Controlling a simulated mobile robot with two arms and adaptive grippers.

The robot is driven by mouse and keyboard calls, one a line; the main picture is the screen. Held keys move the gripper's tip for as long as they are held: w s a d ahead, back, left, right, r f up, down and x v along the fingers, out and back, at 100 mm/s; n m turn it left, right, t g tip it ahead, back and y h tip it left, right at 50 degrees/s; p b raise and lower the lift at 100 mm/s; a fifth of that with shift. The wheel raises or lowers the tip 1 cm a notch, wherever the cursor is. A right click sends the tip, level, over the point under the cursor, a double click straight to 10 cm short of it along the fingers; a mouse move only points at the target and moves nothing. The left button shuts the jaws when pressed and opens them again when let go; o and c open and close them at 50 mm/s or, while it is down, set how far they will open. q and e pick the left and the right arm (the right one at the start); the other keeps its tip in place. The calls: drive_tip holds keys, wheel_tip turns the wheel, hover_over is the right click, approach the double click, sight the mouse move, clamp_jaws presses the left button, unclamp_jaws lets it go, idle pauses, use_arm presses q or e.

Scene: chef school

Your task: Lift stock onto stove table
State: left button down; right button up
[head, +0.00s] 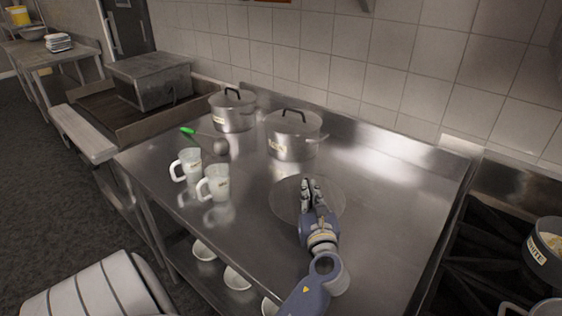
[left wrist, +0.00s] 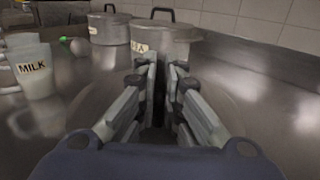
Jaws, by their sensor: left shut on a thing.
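My left gripper (head: 311,184) is over the right-middle of the steel table (head: 395,205). Its fingers are close together on a round, flat, see-through disc like a lid (head: 280,200); the gripped part is mostly hidden. In the left wrist view the gripper (left wrist: 163,62) points at a lidded steel pot (left wrist: 185,43). That pot (head: 292,138) stands behind the gripper, apart from it, with a label too small to read in the head view. A second lidded steel pot (head: 233,112) stands to its left. No label reading stock is legible. My right gripper is not in view.
Two white mugs (head: 187,166) (head: 214,184) stand at the table's left; one reads MILK in the left wrist view (left wrist: 32,72). A green-handled ladle (head: 205,139) lies behind them. A dark stove (head: 470,255) with a labelled pot (head: 545,250) is at the right. The table's right side is clear.

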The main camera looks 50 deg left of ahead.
use_arm(q)
drive_tip(key=s+x, duration=0.1)
drive_tip(key=x, duration=0.3)
drive_tip(key=a+p+x, duration=0.1)
drive_tip(key=x, duration=0.4)
drive_tip(key=s+a+f+x, duration=0.1)
drive_tip(key=x, duration=0.4)
drive_tip(key=shift+s+a+f+p, duration=0.15)
drive_tip(key=shift+a+p, duration=0.05)
drive_tip(key=shift+p, duration=0.2)
wheel_tip(320, 180, down, 3)
drive_tip(key=shift+r+b, duration=0.1)
drive_tip(key=shift+b, duration=0.2)
drive_tip(key=shift+f, duration=0.35)
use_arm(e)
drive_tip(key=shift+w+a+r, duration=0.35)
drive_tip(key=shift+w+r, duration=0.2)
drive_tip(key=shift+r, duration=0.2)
use_arm(q)
drive_tip(key=shift+f, duration=0.15)
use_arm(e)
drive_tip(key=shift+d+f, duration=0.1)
use_arm(q)
drive_tip(key=shift+f, duration=0.1)
drive_tip(key=c, duration=1.7)
unclamp_jaws()
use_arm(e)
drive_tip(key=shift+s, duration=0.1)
